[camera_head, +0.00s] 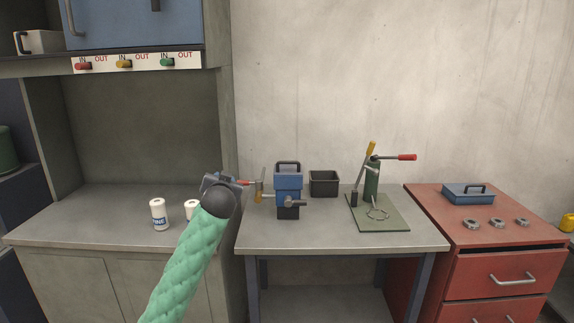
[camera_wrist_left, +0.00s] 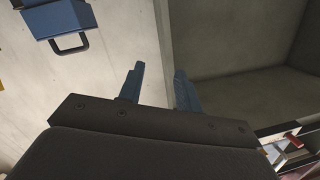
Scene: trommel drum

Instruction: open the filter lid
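A blue boxy unit (camera_head: 288,180) with a dark handle on top (camera_head: 288,164) stands on the middle table, on a dark base with a grey fitting. I cannot tell for certain that its top is the filter lid. A blue box with a dark handle also shows at the top left of the left wrist view (camera_wrist_left: 62,18). My left gripper (camera_head: 220,181) is left of the blue unit, near the table's left edge. In the left wrist view its two blue fingers (camera_wrist_left: 158,78) stand apart with nothing between them. My right gripper is not in view.
A red-tipped lever (camera_head: 246,182) is close to my left gripper. A black bin (camera_head: 324,183) and a green press (camera_head: 372,182) stand right of the unit. White canisters (camera_head: 159,214) stand left. A blue handled lid (camera_head: 468,194) lies on the red cabinet (camera_head: 500,245).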

